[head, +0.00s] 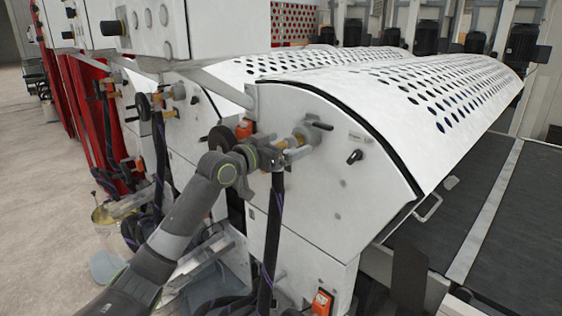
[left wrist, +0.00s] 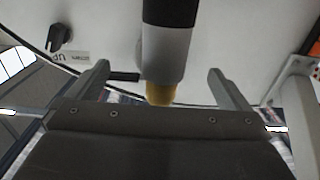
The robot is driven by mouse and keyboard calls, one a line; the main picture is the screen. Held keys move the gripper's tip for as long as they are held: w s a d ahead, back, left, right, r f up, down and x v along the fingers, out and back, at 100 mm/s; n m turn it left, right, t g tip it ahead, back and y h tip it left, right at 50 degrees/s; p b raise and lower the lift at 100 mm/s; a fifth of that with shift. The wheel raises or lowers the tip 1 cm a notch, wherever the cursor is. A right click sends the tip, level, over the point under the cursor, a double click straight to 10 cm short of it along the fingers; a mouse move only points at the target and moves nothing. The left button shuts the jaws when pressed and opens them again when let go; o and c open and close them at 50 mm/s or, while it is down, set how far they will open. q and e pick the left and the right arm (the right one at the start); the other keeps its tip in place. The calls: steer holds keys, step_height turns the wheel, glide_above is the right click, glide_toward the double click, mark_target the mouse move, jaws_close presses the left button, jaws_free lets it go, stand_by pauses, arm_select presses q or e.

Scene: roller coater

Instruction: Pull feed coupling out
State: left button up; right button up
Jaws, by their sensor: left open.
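The feed coupling (left wrist: 165,55) shows in the left wrist view as a grey and black cylinder with a yellow brass part below it. It lies between the two fingers of my left gripper (left wrist: 159,72), which is open, with a gap on each side of the coupling. In the head view my left gripper (head: 278,155) is at the white end panel of the machine, around the top of the black hose (head: 272,230). The brass fitting (head: 297,142) shows just to its right. The gripper hides part of the coupling. My right gripper is not in view.
The perforated white cover (head: 400,90) rises behind. An orange switch (head: 244,129) is close left of my gripper, and another (head: 321,302) is low down. Similar hoses hang further left.

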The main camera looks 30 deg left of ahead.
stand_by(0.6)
arm_select(q)
jaws_close()
stand_by(0.7)
steer(key=shift+s, duration=0.1)
steer(key=shift+s+a+f+p, duration=0.1)
steer(key=shift+p, duration=0.2)
steer(key=shift+p+v, duration=0.9)
steer(key=shift+v, duration=1.9)
